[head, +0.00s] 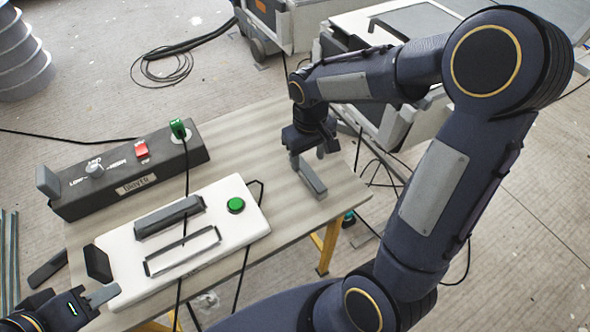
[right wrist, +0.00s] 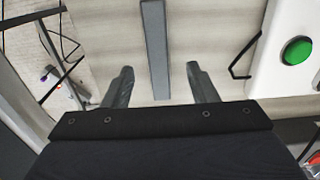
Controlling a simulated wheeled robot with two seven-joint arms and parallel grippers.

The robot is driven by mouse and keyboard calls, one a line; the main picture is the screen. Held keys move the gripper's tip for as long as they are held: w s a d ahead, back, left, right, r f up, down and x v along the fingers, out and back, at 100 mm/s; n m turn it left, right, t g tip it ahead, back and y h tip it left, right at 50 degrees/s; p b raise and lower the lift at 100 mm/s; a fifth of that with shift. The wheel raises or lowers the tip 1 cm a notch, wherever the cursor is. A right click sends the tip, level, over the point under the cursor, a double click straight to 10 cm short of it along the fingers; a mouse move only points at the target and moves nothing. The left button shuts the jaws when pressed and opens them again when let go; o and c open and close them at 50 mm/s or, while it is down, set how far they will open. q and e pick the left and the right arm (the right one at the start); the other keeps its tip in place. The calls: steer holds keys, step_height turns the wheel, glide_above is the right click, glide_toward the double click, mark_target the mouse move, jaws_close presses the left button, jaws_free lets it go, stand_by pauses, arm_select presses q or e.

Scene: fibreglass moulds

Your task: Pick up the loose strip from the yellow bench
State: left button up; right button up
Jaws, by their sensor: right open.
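The loose strip (head: 314,180) is a flat grey bar lying on the wood-topped bench with yellow legs (head: 262,135), near its right edge. In the right wrist view the strip (right wrist: 154,45) runs upright in the picture, with its lower end between the fingertips. My right gripper (head: 306,157) is over the strip's far end, open and empty; in the wrist view its fingers (right wrist: 158,82) stand apart on either side of the strip. My left gripper (head: 104,294) is at the lower left, beside the white unit; its finger opening is not clear.
A white sealer unit (head: 115,242) with a green button (head: 236,205) lies on the bench left of the strip. Behind it is a dark switch box (head: 130,190) with a green plug. Cables hang over the bench edge. Carts stand behind.

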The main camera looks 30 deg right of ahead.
mark_target(307, 170)
steer(key=f, duration=0.4)
steer(key=f+b, duration=0.1)
steer(key=f, duration=0.1)
steer(key=shift+w+d+f, duration=0.15)
steer(key=shift+w+f, duration=0.15)
steer(key=c, duration=1.1)
steer(key=shift+r, duration=0.15)
